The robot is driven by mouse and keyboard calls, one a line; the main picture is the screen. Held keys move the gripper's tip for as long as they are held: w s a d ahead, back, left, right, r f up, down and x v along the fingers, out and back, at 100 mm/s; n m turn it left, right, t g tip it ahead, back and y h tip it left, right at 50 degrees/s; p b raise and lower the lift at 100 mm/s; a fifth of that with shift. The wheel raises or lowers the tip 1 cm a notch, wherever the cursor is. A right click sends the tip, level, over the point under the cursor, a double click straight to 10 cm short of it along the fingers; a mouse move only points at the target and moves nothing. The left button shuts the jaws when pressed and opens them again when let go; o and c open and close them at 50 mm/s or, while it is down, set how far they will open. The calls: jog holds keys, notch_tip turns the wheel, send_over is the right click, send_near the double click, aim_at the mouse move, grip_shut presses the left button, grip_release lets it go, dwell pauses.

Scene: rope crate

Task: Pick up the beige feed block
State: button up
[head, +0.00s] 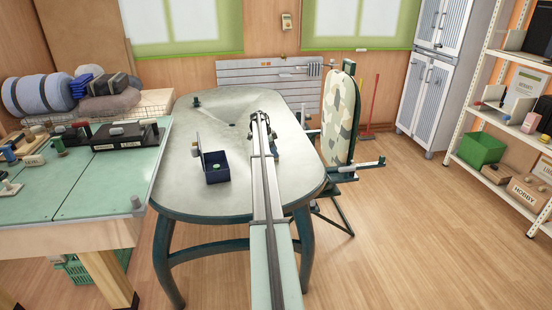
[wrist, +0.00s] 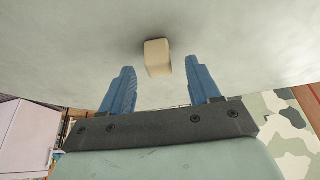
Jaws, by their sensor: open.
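The beige feed block (wrist: 157,58) shows in the wrist view, standing on the grey table top, just beyond and between the fingertips. My gripper (wrist: 158,75) is open, with its two blue fingers apart and nothing held between them. In the head view my arm reaches out over the oval table (head: 180,185), and my gripper (head: 262,122) is over the middle of the table. The feed block cannot be made out in the head view, where my arm covers that part of the table.
A dark blue open box (head: 217,174) with a raised lid stands on the table left of my arm. A small dark item (head: 196,101) lies at the far left of the table. A camouflage-patterned board (head: 340,115) stands at the right edge. A green-topped workbench (head: 95,175) is at the left.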

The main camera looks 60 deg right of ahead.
jog(key=shift+x, duration=1.45)
jog(key=shift+c, duration=0.3)
jog(key=c, duration=1)
jog(key=shift+r, duration=0.1)
notch_tip(320, 180, up, 10)
jog(key=shift+f, duration=0.1)
